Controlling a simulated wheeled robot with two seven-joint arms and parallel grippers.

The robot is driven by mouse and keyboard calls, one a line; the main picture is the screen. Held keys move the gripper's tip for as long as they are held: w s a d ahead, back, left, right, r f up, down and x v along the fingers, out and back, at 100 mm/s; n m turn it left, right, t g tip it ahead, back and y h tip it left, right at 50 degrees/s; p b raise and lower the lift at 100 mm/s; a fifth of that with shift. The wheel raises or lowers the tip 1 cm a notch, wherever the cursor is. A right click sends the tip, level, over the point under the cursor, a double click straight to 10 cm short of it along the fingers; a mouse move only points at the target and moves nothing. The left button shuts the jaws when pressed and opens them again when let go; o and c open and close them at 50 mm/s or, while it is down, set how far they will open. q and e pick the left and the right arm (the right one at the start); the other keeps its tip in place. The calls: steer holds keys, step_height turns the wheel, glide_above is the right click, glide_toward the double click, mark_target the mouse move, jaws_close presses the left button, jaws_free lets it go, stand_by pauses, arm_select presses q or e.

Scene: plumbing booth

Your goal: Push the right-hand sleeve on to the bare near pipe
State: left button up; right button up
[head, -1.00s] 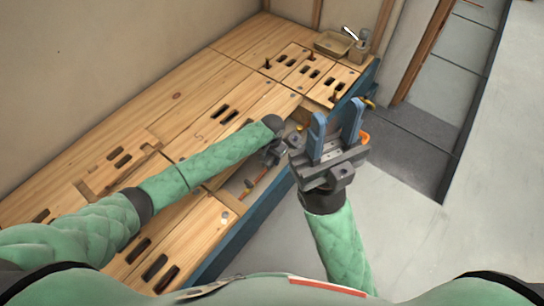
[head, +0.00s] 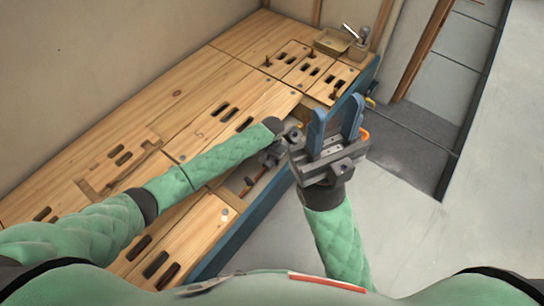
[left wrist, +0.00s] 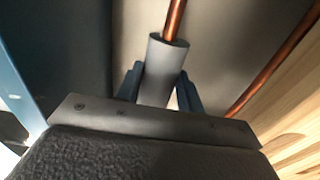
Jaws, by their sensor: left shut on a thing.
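A grey sleeve (left wrist: 160,70) is between the two blue fingers of my left gripper (left wrist: 158,88) in the left wrist view, and the gripper is shut on it. A copper pipe (left wrist: 175,20) runs into the sleeve's far end, so the sleeve appears to be around it. How far the pipe goes inside is hidden. In the head view my left gripper (head: 272,158) is low in the opening at the bench's near edge, where a short copper stretch (head: 262,173) shows. My right gripper (head: 337,122) is open and empty, its blue fingers pointing up, beside the bench edge.
A second copper pipe (left wrist: 275,75) runs along the right in the left wrist view, next to wooden boards (left wrist: 298,105). The slotted wooden bench top (head: 200,120) has a blue edge beam (head: 240,235). A tray (head: 333,41) stands at the far end. The floor at right is clear.

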arm_select(q)
steer(key=shift+f, duration=0.3)
stand_by(0.4)
steer(key=shift+p, duration=0.4)
stand_by(0.3)
steer(key=shift+f+p, duration=0.15)
steer(key=shift+p, duration=0.25)
steer(key=o, duration=0.8)
steer(key=shift+c, duration=0.2)
